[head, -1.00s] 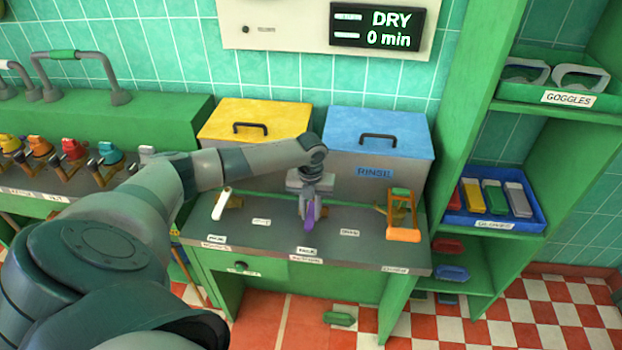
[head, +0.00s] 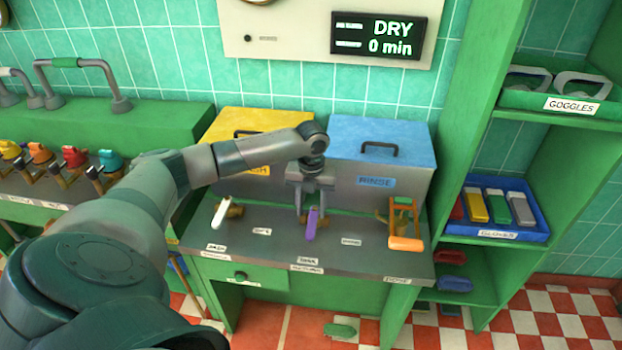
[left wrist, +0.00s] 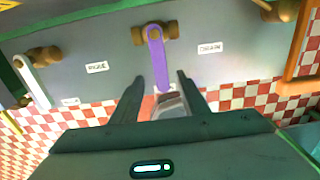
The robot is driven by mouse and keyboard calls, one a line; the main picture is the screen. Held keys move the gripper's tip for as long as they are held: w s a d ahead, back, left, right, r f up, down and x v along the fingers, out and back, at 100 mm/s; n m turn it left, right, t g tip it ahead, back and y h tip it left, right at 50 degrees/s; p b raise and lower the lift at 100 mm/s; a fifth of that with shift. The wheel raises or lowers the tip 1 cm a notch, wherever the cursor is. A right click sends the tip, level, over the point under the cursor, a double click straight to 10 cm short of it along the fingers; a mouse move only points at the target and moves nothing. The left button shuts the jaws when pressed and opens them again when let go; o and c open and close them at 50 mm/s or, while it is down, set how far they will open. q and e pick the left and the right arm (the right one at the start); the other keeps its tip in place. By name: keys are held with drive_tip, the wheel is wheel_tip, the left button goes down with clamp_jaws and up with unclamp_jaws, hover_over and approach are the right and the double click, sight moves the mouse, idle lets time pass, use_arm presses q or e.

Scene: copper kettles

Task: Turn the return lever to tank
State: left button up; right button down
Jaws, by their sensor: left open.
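The purple lever (head: 312,223) stands on the grey counter, its handle pointing toward the front edge. It is the lever above the plate (head: 307,269) that seems to read return. In the left wrist view the purple lever (left wrist: 157,62) lies between labels reading rinse (left wrist: 97,67) and drain (left wrist: 210,47). My left gripper (head: 312,212) is over this lever, open and empty. In the left wrist view its two fingertips (left wrist: 160,76) are spread, one on each side of the lever's line, seemingly clear of it. My right gripper is not in view.
A white lever (head: 218,214) stands to the left and an orange-handled lever (head: 405,243) to the right. Behind are a yellow-lidded tank (head: 262,119) and a blue-lidded rinse tank (head: 381,140). A green shelf (head: 455,150) stands on the right.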

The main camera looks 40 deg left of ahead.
sight(311, 225)
use_arm(q)
wheel_tip(311, 225, up, 12)
drive_tip(key=b, duration=0.2)
idle(0.7)
